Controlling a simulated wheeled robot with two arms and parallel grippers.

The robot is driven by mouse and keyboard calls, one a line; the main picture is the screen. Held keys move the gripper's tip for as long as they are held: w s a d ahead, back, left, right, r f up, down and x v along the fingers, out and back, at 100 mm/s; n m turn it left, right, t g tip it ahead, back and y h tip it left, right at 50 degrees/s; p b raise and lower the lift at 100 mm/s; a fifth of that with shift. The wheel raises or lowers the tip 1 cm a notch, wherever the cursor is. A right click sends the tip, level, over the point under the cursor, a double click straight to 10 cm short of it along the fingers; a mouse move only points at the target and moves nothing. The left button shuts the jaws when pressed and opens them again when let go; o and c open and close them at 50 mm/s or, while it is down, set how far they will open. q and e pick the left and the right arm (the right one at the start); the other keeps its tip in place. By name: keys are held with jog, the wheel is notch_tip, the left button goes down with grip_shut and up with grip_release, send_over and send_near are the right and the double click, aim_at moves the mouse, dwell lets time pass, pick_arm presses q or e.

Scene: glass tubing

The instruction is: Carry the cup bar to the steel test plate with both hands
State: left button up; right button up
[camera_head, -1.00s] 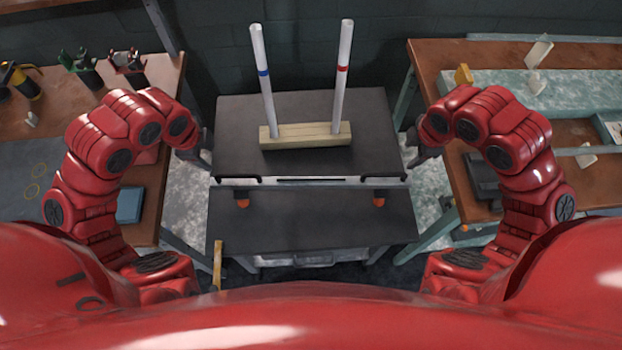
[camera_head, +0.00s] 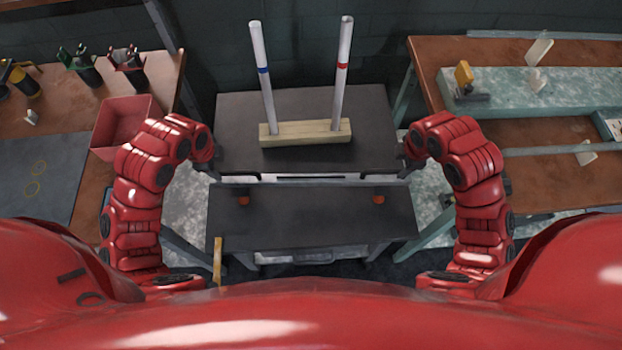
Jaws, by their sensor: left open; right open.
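The cup bar (camera_head: 310,184) is a long, thin grey bar lying crosswise at the front of the middle stand, with an orange cup under each end. My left gripper (camera_head: 213,168) is at its left end and my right gripper (camera_head: 404,163) is at its right end. Both are open, small and mostly hidden behind my wrists; I cannot tell whether they touch the bar. A dark grey plate (camera_head: 60,160) with yellow rings, seemingly the steel test plate, lies on the left bench and is cut off by the picture edge.
A wooden block (camera_head: 305,133) holding two upright glass tubes stands on the black stand (camera_head: 370,110) behind the bar. A red bin (camera_head: 122,125) and cup-shaped tool holders (camera_head: 128,68) are on the left bench. The right bench (camera_head: 430,60) carries a pale slab (camera_head: 500,85).

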pick_arm(q)
jog(key=f, duration=0.2)
jog(key=w+f, duration=0.1)
jog(key=f, duration=0.4)
jog(key=shift+w+a+f, duration=0.1)
jog(key=shift+w+f, duration=0.15)
pick_arm(e)
jog(key=f, duration=0.2)
jog(key=w+f, duration=0.1)
jog(key=f, duration=0.4)
jog(key=shift+w+f, duration=0.25)
pick_arm(q)
grip_shut()
pick_arm(e)
grip_shut()
pick_arm(q)
jog(key=shift+r, duration=0.1)
